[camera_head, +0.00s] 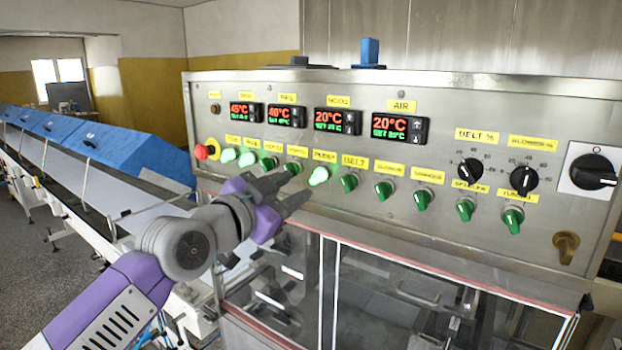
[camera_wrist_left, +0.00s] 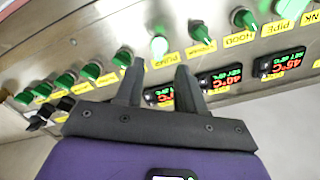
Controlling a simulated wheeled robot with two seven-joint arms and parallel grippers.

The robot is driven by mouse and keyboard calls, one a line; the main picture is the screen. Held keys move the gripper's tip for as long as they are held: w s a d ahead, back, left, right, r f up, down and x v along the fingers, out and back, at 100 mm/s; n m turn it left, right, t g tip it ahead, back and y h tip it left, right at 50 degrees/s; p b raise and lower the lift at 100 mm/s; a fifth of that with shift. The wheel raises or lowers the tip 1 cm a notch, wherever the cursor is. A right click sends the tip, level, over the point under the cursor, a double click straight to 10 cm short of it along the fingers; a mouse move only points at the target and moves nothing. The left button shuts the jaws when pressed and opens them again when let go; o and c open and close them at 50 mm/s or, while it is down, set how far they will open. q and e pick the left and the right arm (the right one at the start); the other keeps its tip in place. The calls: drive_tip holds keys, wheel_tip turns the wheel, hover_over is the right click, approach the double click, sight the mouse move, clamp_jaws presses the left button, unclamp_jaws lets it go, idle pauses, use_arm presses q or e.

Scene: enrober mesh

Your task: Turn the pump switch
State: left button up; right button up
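The pump switch (camera_head: 318,175) is a green knob, glowing bright, below the yellow PUMP label on the steel control panel. It also shows bright in the left wrist view (camera_wrist_left: 159,45), just beyond the gap between my fingertips. My left gripper (camera_head: 299,185) is in front of the panel, to the left of and slightly below the pump switch. In the left wrist view its two dark fingers (camera_wrist_left: 160,66) are apart, with nothing between them. Contact with the knob cannot be seen. My right gripper is in neither view.
Green switches sit on both sides, including the belt switch (camera_head: 349,183). A red button (camera_head: 203,151) is at the panel's left. Temperature displays (camera_head: 338,121) are above. Black dials (camera_head: 523,178) are at the right. A clear-windowed cover (camera_head: 400,290) lies below the panel.

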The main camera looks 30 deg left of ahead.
sight(314, 178)
use_arm(q)
drive_tip(key=w, duration=0.5)
drive_tip(key=shift+w+d+p, duration=0.3)
drive_tip(key=shift+w, duration=0.05)
clamp_jaws()
